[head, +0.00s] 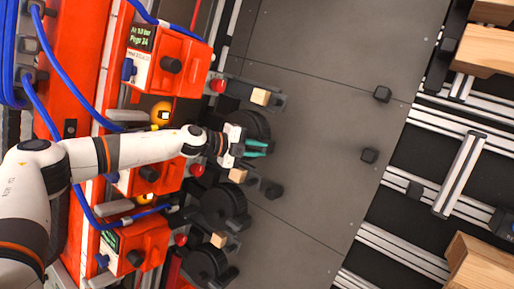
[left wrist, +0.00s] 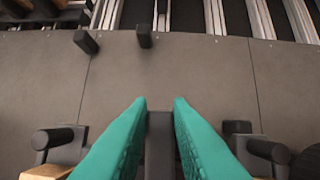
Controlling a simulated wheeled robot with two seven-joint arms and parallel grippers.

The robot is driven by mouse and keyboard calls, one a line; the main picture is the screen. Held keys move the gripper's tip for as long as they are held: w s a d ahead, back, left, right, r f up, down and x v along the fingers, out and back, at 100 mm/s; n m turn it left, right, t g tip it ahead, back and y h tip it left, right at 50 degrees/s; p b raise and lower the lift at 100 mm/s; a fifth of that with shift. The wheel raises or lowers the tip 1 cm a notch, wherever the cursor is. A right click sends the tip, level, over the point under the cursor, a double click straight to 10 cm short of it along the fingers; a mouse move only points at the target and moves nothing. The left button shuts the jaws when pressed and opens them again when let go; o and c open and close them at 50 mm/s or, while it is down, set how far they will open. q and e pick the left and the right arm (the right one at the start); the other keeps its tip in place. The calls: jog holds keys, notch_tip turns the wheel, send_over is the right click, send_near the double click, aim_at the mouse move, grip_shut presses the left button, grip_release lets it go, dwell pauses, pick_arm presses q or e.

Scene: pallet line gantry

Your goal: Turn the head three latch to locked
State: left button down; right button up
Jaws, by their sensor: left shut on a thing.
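My left gripper (head: 268,148) reaches in from the left, past the orange heads, with its green fingertips over the grey plate beside a black wheel (head: 257,124). In the left wrist view its two green fingers (left wrist: 160,104) stand on either side of a dark upright bar (left wrist: 160,150), and they are shut on it. This bar looks like the latch handle; its base, its turn angle and any locked mark are hidden. An orange head (head: 150,178) is partly behind my left arm. My right gripper is not in view.
Other orange heads stand above (head: 180,60) and below (head: 140,243), with blue hoses. Wooden blocks (head: 260,97) sit in dark holders along the plate (head: 320,130). Two dark stops (head: 383,94) (head: 369,155) stand on it. Rails and wooden pallets (head: 485,52) lie right.

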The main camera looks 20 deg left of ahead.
pick_arm(q)
jog(key=shift+f+m, duration=0.1)
jog(key=shift+m, duration=0.3)
jog(key=c, duration=1.3)
grip_release()
jog(key=shift+a, duration=0.1)
jog(key=b+v, duration=0.2)
jog(key=v, duration=1)
